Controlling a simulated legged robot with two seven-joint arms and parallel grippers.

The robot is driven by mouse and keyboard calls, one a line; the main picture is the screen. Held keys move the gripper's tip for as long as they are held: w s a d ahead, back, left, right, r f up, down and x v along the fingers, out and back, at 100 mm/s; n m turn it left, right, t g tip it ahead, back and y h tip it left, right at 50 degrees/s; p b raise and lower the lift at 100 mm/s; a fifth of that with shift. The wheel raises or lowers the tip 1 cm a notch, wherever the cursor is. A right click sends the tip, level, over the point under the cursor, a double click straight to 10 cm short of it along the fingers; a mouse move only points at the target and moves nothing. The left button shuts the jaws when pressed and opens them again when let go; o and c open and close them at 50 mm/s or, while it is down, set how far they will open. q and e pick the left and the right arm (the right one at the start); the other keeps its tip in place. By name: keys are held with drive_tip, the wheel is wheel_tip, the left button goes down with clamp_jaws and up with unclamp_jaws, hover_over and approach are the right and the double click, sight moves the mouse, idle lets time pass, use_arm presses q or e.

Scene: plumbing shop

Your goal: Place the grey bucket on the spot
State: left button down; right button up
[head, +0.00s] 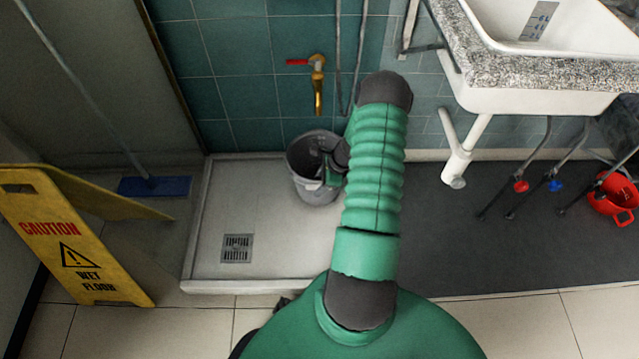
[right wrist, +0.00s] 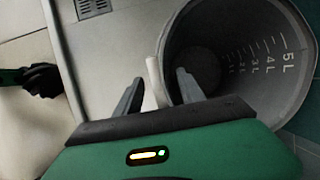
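The grey bucket (head: 318,190) is upright over the pale shower tray (head: 270,255), at its back right below the brass tap (head: 318,85). I cannot tell whether it touches the tray floor. My right gripper (head: 330,165) is at the bucket's right side, partly hidden by my arm. In the right wrist view, the bucket (right wrist: 290,85) shows its litre marks inside. My right gripper's fingers (right wrist: 160,95) are apart, one on each side of a pale edge of the bucket, with gaps visible. My left gripper (right wrist: 42,80) shows dark at the left edge, its fingers unclear. No marked spot is discernible.
A drain grate (head: 237,248) lies in the tray's front left. A yellow caution sign (head: 75,235) and a blue mop (head: 155,186) stand left. A sink (head: 545,75) overhangs at right, and a red bucket (head: 613,198) is far right.

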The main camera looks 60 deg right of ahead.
drive_tip(key=a+p+v, duration=0.1)
drive_tip(key=p+v, duration=0.5)
drive_tip(key=v, duration=0.6)
drive_tip(key=w+a+r+n+g, duration=0.1)
drive_tip(key=w+a+r+n, duration=0.45)
drive_tip(key=a+n, duration=0.35)
drive_tip(key=w+a+r+n+g, duration=0.2)
drive_tip(key=w+a+r+n, duration=0.4)
drive_tip(key=a, duration=0.5)
drive_tip(key=s+a+r+n, duration=0.1)
drive_tip(key=a+r+n, duration=0.1)
drive_tip(key=a+n, duration=0.6)
drive_tip(key=s+a+r+n+t, duration=0.1)
drive_tip(key=a+r+n, duration=0.2)
drive_tip(key=a+n, duration=0.4)
drive_tip(key=shift+s+a+r+n+h, duration=0.2)
drive_tip(key=shift+s+a+n+h, duration=0.2)
drive_tip(key=shift+a, duration=0.65)
drive_tip(key=shift+a, duration=0.1)
